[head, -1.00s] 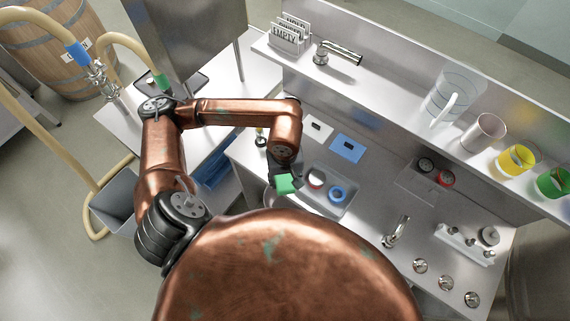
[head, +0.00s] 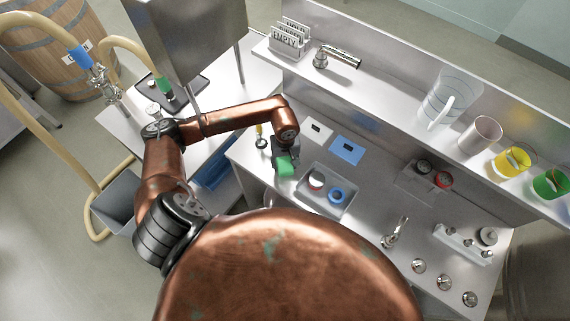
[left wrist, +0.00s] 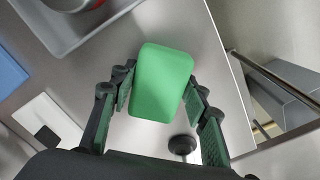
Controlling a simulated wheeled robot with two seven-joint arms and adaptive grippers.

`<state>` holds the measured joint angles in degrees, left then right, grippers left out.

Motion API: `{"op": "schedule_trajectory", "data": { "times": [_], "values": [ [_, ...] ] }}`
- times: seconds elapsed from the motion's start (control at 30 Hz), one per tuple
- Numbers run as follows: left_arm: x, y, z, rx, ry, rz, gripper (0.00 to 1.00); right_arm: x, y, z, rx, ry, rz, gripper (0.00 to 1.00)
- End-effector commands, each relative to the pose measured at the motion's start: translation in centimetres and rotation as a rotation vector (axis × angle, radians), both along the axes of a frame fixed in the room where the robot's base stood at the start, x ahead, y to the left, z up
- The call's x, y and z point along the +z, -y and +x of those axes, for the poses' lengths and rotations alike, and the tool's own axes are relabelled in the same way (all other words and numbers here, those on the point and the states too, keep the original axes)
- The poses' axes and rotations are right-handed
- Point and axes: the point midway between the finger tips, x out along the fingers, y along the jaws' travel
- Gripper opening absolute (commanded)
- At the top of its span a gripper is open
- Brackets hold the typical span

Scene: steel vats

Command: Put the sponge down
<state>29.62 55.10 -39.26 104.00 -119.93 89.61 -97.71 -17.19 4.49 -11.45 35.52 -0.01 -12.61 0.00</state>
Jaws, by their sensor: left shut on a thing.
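The green sponge (head: 286,164) is a small rounded block. My left gripper (head: 285,152) is shut on it, over the steel counter just left of the grey tray. In the left wrist view the sponge (left wrist: 161,82) sits between the two fingers of the left gripper (left wrist: 158,100), with bare counter (left wrist: 120,140) around it. I cannot tell whether the sponge touches the counter. My right gripper is not in view.
A grey tray (head: 345,205) holds a red-and-white round thing and a blue ring (head: 337,195). A white card (head: 317,129) and a blue card (head: 347,150) lie behind. A small yellow-topped tool (head: 260,138) stands at left. The counter's edge runs close by.

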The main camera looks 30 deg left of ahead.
Motion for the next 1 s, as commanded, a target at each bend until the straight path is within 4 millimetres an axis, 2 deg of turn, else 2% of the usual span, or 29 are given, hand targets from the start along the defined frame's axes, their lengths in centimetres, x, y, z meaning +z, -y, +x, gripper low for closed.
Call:
{"op": "schedule_trajectory", "data": {
  "times": [0.1, 0.43, 0.47, 0.7, 1.0],
  "values": [
    [-0.84, 0.0, 0.02, 0.002, 0.0, 0.0, 0.23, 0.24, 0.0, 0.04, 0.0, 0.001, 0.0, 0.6],
    [-1.24, -0.02, 0.07, 0.0, 0.002, 0.001, 0.23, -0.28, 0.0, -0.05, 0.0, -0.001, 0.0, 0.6],
    [-1.24, -0.01, 0.06, 0.0, 0.002, 0.001, 0.43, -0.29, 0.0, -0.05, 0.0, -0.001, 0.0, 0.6],
    [-1.1, 0.0, 0.06, 0.001, 0.002, 0.001, 0.6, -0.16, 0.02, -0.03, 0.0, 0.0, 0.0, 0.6],
    [-1.0, 0.01, 0.05, 0.001, 0.001, 0.0, 0.6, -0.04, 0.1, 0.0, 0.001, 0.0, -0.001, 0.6]
  ]
}}
